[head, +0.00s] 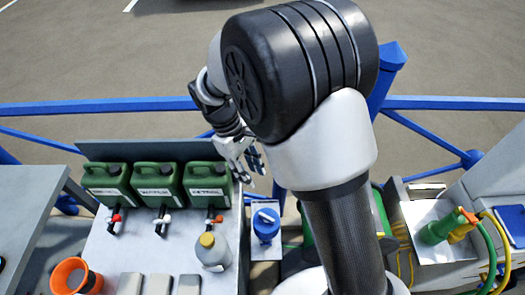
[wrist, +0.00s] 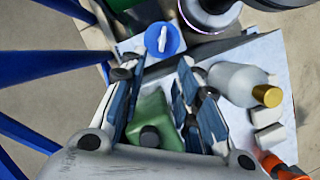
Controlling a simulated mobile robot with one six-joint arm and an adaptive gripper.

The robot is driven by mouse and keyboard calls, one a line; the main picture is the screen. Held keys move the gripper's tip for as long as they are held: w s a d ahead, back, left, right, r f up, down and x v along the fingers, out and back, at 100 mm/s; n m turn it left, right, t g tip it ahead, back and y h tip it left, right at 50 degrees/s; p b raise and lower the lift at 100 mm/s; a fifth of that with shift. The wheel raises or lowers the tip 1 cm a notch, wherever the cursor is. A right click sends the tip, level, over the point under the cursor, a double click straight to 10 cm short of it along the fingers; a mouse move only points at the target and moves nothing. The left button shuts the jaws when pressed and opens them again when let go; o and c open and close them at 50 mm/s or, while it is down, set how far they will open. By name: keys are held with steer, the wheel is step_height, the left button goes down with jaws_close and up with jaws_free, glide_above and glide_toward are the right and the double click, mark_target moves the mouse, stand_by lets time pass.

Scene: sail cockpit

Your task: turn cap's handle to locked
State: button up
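The blue round cap (head: 266,225) with a white handle sits on a light panel right of the green canisters in the head view. In the wrist view the same cap (wrist: 154,49) lies beyond my fingertips, and its white handle (wrist: 162,38) points up and slightly right. I cannot read any lock marking. My gripper (head: 250,165) hangs above the back edge of the counter, behind the cap in the head view. In the wrist view my gripper (wrist: 158,74) has its fingers apart with nothing between them. It does not touch the cap.
Green canisters (head: 154,182) stand in a row on the counter, one below my fingers. A grey bottle with a gold cap (head: 213,250) stands near the cap. Blue rails (head: 100,107) run behind.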

mark_target(266, 217)
steer(key=shift+n, duration=0.5)
steer(key=b+x, duration=0.1)
steer(key=x, duration=0.5)
steer(key=a+b+x, duration=0.1)
steer(key=b+x, duration=0.1)
steer(key=x, duration=0.5)
steer(key=b+x, duration=0.2)
steer(key=x, duration=0.5)
steer(key=shift+s+a+f, duration=0.1)
steer(key=shift+a+f, duration=0.15)
steer(key=shift+f, duration=0.25)
steer(key=shift+c, duration=0.5)
jaws_close()
